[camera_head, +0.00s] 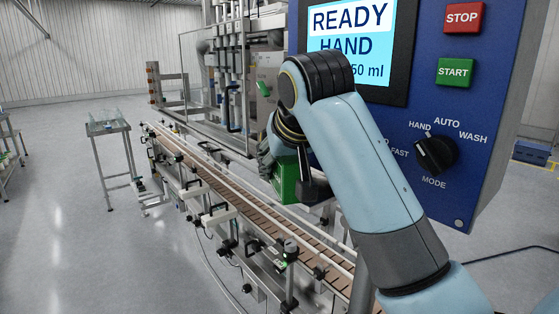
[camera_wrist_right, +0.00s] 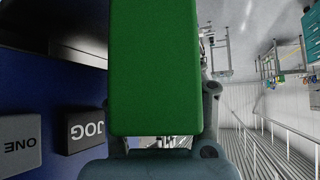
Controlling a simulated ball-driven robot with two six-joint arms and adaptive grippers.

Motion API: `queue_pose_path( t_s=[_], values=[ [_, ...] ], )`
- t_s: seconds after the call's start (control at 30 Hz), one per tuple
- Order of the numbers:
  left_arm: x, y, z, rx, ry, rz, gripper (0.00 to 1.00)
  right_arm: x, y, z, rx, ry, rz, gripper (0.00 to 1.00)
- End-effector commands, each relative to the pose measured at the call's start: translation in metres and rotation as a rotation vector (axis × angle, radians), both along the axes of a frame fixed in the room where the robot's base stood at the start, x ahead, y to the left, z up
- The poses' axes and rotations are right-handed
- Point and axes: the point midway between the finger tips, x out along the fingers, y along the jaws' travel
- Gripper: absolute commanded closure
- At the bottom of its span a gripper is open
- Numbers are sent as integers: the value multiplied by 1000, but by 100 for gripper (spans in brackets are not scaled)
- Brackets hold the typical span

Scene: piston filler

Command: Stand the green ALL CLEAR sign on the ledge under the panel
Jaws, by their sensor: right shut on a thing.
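My right gripper (camera_head: 283,168) is shut on the green sign (camera_head: 287,183) and holds it in front of the conveyor, at the lower left of the blue panel (camera_head: 487,120). The arm hides part of the sign in the head view. In the right wrist view the sign (camera_wrist_right: 154,70) is a plain green block filling the middle, with the gripper (camera_wrist_right: 160,158) at the bottom edge. No lettering shows on the side I see. The ledge under the panel cannot be made out; my right arm covers that area. My left gripper is not in view.
The panel has a lit screen (camera_head: 349,38), a red STOP button (camera_head: 463,17), a green START button (camera_head: 455,72) and a mode knob (camera_head: 435,154). The wrist view shows a JOG button (camera_wrist_right: 88,130) close to the sign. The conveyor (camera_head: 235,194) runs below left. Open floor lies left.

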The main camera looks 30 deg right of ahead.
Motion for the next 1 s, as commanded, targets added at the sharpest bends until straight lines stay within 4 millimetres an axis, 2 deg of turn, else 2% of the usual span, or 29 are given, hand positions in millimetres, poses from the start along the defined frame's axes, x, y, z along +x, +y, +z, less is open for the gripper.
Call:
queue_pose_path(
  t_s=[0.17, 0.2, 0.37, 0.73, 0.87, 1.0],
  values=[
    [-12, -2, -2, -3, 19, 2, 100, 0, 0, -1, 0, 0, 0, 100],
    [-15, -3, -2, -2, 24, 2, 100, 0, 0, -2, 0, 0, 0, 63],
    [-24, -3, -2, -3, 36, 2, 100, 0, 0, -1, 0, 0, 0, 42],
    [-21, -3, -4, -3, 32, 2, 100, -3, 2, 5, 0, -3, 0, 42],
    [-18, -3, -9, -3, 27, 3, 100, -18, 7, 20, 3, -5, 1, 42],
    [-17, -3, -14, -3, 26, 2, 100, -40, 14, 44, 4, -8, 1, 42]
  ],
)
